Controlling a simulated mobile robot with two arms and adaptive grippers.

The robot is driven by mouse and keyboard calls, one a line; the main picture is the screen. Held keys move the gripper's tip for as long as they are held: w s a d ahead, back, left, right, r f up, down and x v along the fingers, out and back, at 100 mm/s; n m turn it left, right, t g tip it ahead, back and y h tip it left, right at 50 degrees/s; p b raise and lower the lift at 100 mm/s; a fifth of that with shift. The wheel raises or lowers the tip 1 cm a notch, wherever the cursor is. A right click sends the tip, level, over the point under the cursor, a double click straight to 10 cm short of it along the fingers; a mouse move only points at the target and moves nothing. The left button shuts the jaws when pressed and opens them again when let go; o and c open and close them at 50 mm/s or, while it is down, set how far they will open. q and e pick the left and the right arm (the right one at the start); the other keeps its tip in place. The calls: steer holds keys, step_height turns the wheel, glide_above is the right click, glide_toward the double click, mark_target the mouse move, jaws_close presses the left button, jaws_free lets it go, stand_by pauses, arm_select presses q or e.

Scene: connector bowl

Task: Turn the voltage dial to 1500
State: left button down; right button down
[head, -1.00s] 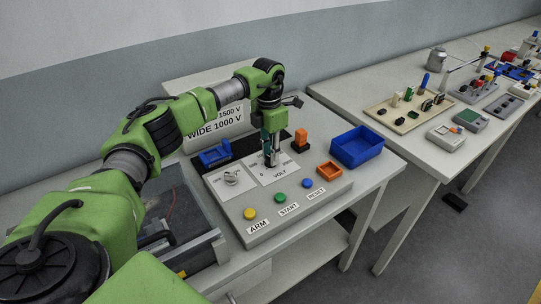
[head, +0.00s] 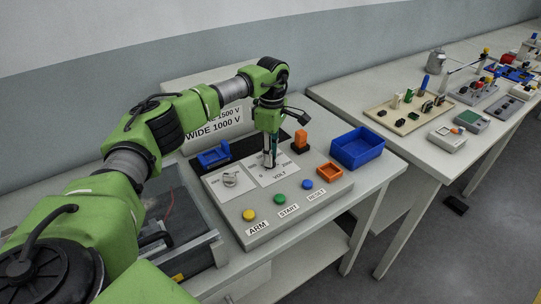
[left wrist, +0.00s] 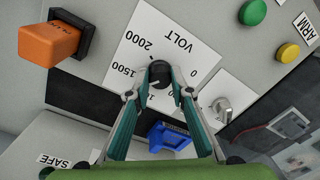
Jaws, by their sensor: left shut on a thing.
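The voltage dial is a small black knob (left wrist: 160,74) on a white VOLT plate (left wrist: 172,28) marked 0, 1500 and 2000 in the left wrist view. My left gripper (left wrist: 163,80) is shut on the knob, a fingertip on either side. A small light mark shows on the knob, but I cannot tell exactly which number it points at. In the head view, my left gripper (head: 269,164) reaches down to the plate (head: 286,173) and hides most of the knob. My right gripper is not in view.
A silver selector knob (head: 230,179) sits beside the plate. Yellow (head: 249,215), green (head: 280,198) and blue (head: 307,184) buttons line the panel front. An orange block (head: 300,141) and a blue holder (head: 214,155) stand behind. A blue bin (head: 357,147) is at right.

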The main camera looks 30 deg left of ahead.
arm_select(q)
steer(key=shift+w+r+m, duration=0.1)
steer(key=shift+r+m, duration=0.05)
steer(key=shift+m, duration=1.85)
steer(key=c, duration=1.8)
jaws_free()
steer(key=r, duration=1.2)
steer(key=shift+w, duration=0.2)
